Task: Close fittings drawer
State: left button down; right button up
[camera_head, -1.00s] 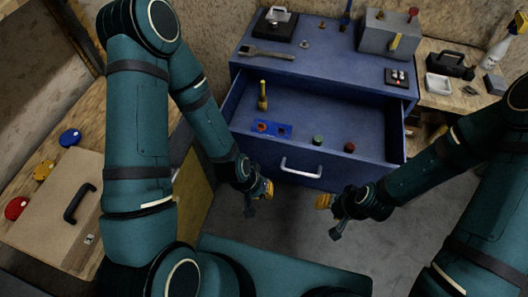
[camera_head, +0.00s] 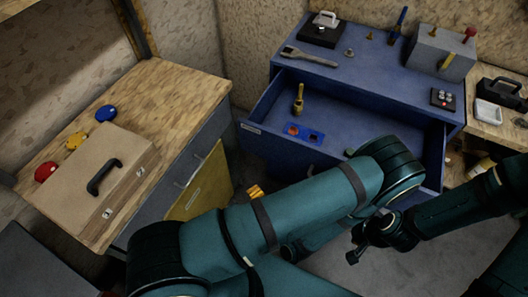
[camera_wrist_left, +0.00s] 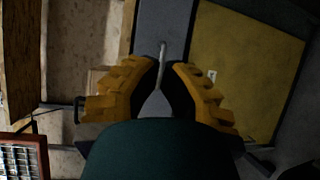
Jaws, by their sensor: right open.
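The blue drawer (camera_head: 258,128) of the blue cabinet stands pulled open in the head view. Inside it are a brass fitting (camera_head: 298,100), a blue tray (camera_head: 318,137) and a green piece (camera_head: 349,152). My left arm covers much of the drawer's front. My left gripper (camera_head: 255,191) is near the yellow panel, left of the blue drawer; its yellow fingers stand apart in the left wrist view (camera_wrist_left: 160,88), with a grey bar handle (camera_wrist_left: 163,52) seen between them, not visibly gripped.
The cabinet top (camera_head: 345,65) holds a wrench, a grey box and small fittings. At left, a wooden bench (camera_head: 185,90) carries a tan case (camera_head: 90,185) and red, yellow and blue knobs. Below it is a yellow panel (camera_head: 212,180). Open floor (camera_head: 420,265) lies at right.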

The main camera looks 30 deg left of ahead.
pick_arm(q)
jog(key=w+d+m+t+h, duration=0.2)
jog(key=w+d+m+t, duration=0.1)
jog(key=m+t, duration=0.1)
send_near(261, 143)
jog(key=x, duration=0.3)
jog(key=s+a+b+x, duration=0.1)
jog(key=x, duration=0.1)
jog(key=shift+w+a, duration=0.15)
jog(key=shift+w, duration=0.8)
